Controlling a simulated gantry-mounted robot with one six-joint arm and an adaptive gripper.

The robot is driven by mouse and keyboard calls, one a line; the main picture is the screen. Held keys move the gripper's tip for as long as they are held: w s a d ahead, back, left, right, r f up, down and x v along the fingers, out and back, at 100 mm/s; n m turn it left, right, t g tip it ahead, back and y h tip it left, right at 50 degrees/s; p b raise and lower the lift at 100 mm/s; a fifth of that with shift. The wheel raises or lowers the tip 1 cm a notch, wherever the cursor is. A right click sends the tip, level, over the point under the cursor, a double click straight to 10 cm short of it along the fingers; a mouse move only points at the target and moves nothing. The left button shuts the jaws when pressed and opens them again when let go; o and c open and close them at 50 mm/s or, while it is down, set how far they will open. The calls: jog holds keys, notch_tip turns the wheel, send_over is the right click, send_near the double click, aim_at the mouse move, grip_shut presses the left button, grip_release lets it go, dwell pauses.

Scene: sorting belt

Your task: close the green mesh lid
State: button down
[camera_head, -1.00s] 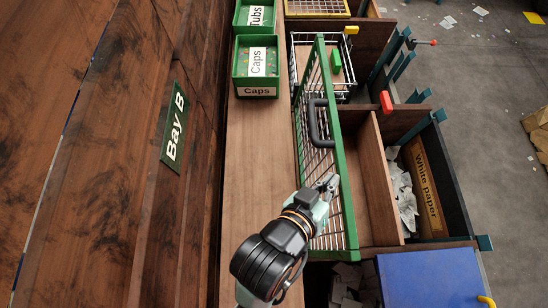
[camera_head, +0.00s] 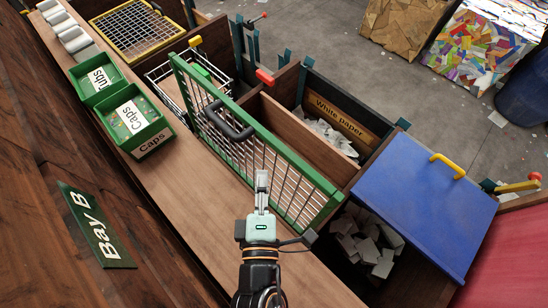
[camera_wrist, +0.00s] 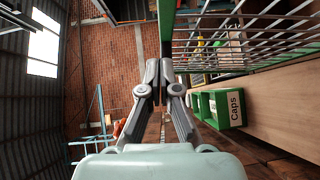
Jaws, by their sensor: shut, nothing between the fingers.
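The green mesh lid (camera_head: 290,154) stands steeply raised above a wooden bin, with its black handle (camera_head: 228,121) on the mesh. My gripper (camera_head: 262,180) is on the shelf side of the lid, close to the near part of the mesh. In the head view its fingers are together and empty; I cannot tell whether they touch the lid. In the wrist view my gripper (camera_wrist: 163,70) points past the lid's green frame (camera_wrist: 166,22), with the mesh to the upper right. The lid's hinge is not clearly visible.
Green Caps (camera_head: 135,124) and Tubs (camera_head: 97,82) boxes sit on the wooden shelf (camera_head: 205,182). A wire basket (camera_head: 165,80) adjoins the lid's far end. The white paper bin (camera_head: 343,118) and a closed blue lid (camera_head: 420,200) lie to the right.

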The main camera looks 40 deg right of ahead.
aim_at(275, 146)
jog(key=shift+w+d+f+p, duration=0.1)
jog(key=shift+w+d+p, duration=0.2)
jog(key=shift+d, duration=0.6)
jog(key=shift+w+d+f+p, duration=0.15)
jog(key=shift+w+d, duration=0.25)
jog(key=shift+d, duration=0.5)
jog(key=shift+w+d+f+p, duration=0.1)
jog(key=shift+w+d+p, duration=0.25)
jog(key=shift+d, duration=0.55)
